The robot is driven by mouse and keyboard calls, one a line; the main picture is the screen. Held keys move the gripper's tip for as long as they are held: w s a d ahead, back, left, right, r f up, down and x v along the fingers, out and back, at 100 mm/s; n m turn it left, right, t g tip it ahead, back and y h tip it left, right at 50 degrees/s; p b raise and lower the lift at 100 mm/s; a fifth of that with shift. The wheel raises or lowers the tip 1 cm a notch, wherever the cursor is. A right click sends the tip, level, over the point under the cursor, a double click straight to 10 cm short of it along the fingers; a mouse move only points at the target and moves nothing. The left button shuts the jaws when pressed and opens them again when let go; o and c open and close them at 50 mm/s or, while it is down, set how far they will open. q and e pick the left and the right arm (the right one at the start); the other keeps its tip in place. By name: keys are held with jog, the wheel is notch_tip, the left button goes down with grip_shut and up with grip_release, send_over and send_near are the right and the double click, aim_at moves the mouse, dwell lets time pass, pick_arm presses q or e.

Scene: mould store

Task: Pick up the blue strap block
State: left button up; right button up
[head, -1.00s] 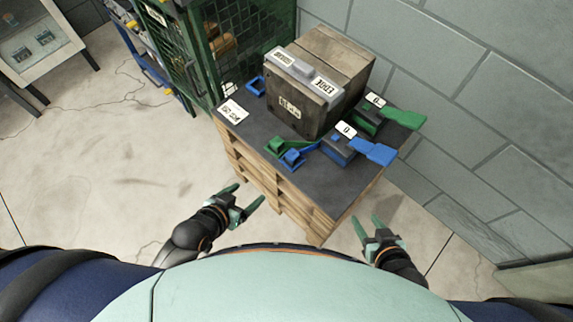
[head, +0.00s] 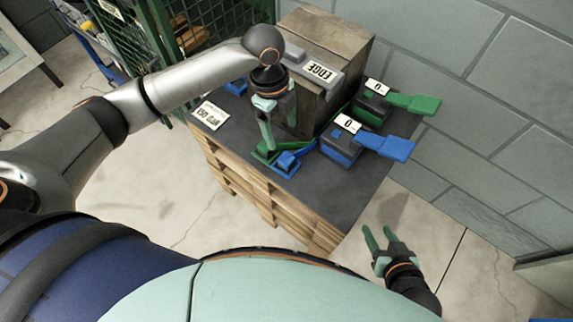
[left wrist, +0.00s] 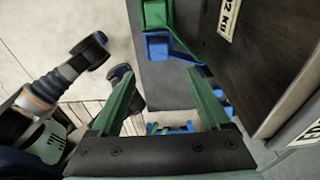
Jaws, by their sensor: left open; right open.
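Several blue pieces lie on the dark pallet top, and I cannot tell for certain which is the strap block. A small blue block (head: 287,161) sits at the near edge beside a green piece (head: 265,153). A larger dark-and-blue block (head: 340,148) with a "0" label and a blue paddle (head: 386,147) sits to its right. My left gripper (head: 279,130) is open and empty, fingers down, just above the small blue and green pieces. In the left wrist view, the small blue block (left wrist: 157,47) shows beyond the open fingers. My right gripper (head: 378,234) is open and empty, low beside the pallet.
A wooden box (head: 335,40) with a grey labelled bar (head: 318,72) stands behind my left gripper. A similar block with a green paddle (head: 412,104) sits at the right. A green mesh cage (head: 160,35) stands behind left. A block wall (head: 470,90) closes the right side.

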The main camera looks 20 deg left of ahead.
pick_arm(q)
jog(key=b, duration=0.2)
send_over(286, 158)
jog(key=f, duration=0.4)
jog(key=a+f, duration=0.1)
jog(key=f, duration=0.1)
jog(key=shift+w+f, duration=0.15)
jog(key=shift+f, duration=0.25)
jog(key=shift+d+f+b, duration=0.2)
jog(key=shift+f+b, duration=0.05)
jog(key=shift+f, duration=0.65)
jog(key=shift+d+f+b, duration=0.2)
jog(key=shift+f+b, duration=0.1)
jog(key=shift+f, duration=0.6)
jog(key=shift+d+f+b, duration=0.2)
jog(key=shift+f+b, duration=0.05)
jog(key=shift+f, duration=0.65)
jog(key=c, duration=0.9)
grip_shut()
